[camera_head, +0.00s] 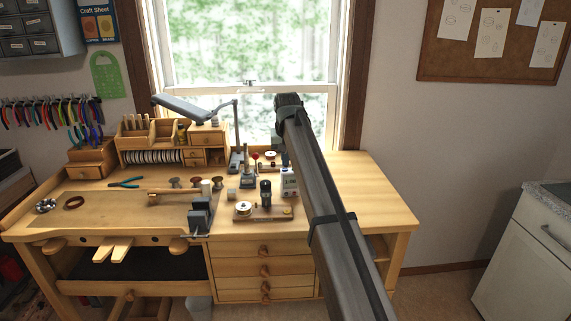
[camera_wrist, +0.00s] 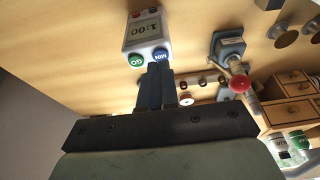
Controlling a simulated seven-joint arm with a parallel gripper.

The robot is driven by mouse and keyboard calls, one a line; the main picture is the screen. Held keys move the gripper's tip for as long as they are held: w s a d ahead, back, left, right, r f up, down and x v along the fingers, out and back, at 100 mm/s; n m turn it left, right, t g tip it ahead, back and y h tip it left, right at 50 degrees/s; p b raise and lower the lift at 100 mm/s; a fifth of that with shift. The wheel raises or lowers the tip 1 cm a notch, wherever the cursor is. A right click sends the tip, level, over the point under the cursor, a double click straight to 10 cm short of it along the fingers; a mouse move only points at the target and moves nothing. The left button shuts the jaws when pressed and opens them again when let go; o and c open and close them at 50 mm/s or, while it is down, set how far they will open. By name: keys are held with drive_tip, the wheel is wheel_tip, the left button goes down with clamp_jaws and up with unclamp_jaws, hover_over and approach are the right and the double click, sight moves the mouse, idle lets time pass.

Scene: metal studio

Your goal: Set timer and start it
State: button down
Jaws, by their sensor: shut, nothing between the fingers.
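The timer (camera_wrist: 146,28) is a small white box with a dark-on-grey display that appears to read 1:00. It has a green GO button (camera_wrist: 136,60) and a blue MIN button (camera_wrist: 160,54) on its near end. In the head view the timer (camera_head: 289,183) stands on the right part of the workbench, partly behind my arm. My gripper (camera_wrist: 155,68) is shut and empty. Its fingertips are right by the blue button, with the green button just to their left; I cannot tell whether they touch the blue one.
A red-knobbed tool (camera_wrist: 239,84) stands to the right of the fingers in the wrist view. A wooden base with brass and black parts (camera_head: 243,209) lies left of the timer. A desk lamp (camera_head: 190,107) reaches over the bench. The bench top (camera_head: 365,205) is clear at the right.

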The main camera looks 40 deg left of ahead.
drive_tip(key=v, duration=1.1)
drive_tip(key=shift+w+a+r, duration=0.2)
drive_tip(key=shift+r, duration=0.3)
drive_tip(key=shift+r, duration=0.25)
drive_tip(key=x, duration=1.2)
drive_tip(key=shift+s+d, duration=0.25)
drive_tip(key=shift+s, duration=0.1)
drive_tip(key=shift+f, duration=1.05)
